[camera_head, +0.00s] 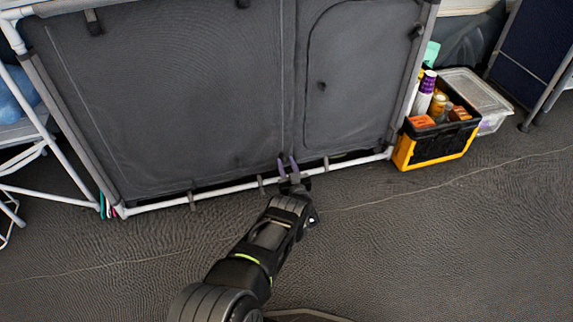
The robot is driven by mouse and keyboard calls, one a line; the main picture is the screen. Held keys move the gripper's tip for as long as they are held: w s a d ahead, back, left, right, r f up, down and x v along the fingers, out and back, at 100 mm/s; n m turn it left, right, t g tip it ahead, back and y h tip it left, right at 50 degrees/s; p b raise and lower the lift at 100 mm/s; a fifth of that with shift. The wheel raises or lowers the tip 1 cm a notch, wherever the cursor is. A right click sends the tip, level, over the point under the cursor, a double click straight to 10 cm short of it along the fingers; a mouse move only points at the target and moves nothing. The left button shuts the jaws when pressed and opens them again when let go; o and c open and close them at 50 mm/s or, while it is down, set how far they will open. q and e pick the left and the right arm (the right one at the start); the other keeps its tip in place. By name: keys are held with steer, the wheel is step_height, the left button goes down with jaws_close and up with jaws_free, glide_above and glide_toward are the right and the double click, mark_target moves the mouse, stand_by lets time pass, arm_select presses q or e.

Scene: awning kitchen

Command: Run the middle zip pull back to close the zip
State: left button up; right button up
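The grey fabric kitchen unit (200,90) stands at the back on a white tube frame. A thin vertical zip line (290,70) runs down its front, right of the middle, to near the bottom edge. My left gripper (287,160) is at the lower end of that line, just above the bottom tube. Its two purple fingers are a little apart, so it looks open. I cannot make out a zip pull at the fingers; it is too small or hidden. My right gripper is out of view.
A black and yellow crate (408,151) with bottles and boxes stands on the floor right of the unit, in front of a clear plastic box (490,100). The bottom tube (225,189) runs close by my gripper. The grey floor in front is clear.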

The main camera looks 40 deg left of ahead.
arm_select(q)
steer(key=p+v, duration=0.4)
steer(key=v, duration=0.3)
steer(key=shift+s+d, duration=0.25)
steer(key=shift+d, duration=0.1)
steer(key=shift+w+d+r, duration=0.1)
